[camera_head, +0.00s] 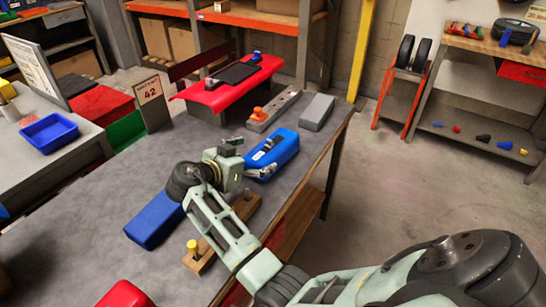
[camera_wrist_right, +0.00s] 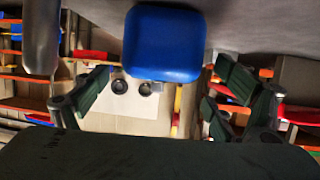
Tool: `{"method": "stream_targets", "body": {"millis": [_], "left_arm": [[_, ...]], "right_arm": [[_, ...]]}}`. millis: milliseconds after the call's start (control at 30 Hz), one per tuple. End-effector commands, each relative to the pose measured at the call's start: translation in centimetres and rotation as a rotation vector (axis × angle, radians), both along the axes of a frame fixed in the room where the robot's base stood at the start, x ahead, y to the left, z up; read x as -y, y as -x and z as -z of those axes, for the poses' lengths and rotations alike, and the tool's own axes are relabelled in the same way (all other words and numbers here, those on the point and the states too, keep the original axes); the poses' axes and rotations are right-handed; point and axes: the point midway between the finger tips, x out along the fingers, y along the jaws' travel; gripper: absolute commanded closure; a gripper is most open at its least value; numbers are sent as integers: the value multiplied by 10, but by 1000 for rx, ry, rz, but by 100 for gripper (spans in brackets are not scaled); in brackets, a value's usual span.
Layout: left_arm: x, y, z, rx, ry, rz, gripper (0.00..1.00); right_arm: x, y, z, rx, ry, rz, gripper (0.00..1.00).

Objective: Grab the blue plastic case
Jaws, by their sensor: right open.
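The blue plastic case (camera_head: 280,148), with dark and grey parts on its top and side, lies on the grey table near its right edge. My right gripper (camera_head: 248,160) is open at the near left end of this case. In the right wrist view a plain blue rounded end (camera_wrist_right: 163,45) shows at top centre, ahead of the spread dark fingers (camera_wrist_right: 165,88). Nothing is seen held between them; whether a finger touches the case I cannot tell. My left gripper is out of view.
A long blue block (camera_head: 153,220) and a wooden piece with a yellow knob (camera_head: 198,256) lie near my right arm. A grey block (camera_head: 316,112) and a grey strip with an orange part (camera_head: 272,110) lie beyond the case. A red stand (camera_head: 225,95) is behind.

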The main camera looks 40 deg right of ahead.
Motion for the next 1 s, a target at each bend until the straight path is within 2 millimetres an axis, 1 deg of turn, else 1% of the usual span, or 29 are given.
{"method": "stream_targets", "body": {"millis": [33, 233, 400, 467, 533, 700, 767, 1000], "left_arm": [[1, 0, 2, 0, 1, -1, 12], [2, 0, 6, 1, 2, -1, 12], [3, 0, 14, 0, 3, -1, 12], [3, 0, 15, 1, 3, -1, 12], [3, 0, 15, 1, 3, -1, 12], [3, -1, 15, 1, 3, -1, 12], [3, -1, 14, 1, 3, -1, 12], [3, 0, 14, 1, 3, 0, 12]], "right_arm": [[6, -2, 2, 0, 2, 1, 12], [22, -6, 9, 1, 2, 1, 12], [45, -14, 20, 1, 3, 1, 12], [51, -15, 22, 1, 2, 0, 12], [54, -17, 23, 1, 0, -1, 12], [54, -17, 23, 2, 0, -1, 12], [54, -17, 23, 2, 0, -1, 16], [54, -17, 23, 2, 0, -1, 37]]}}
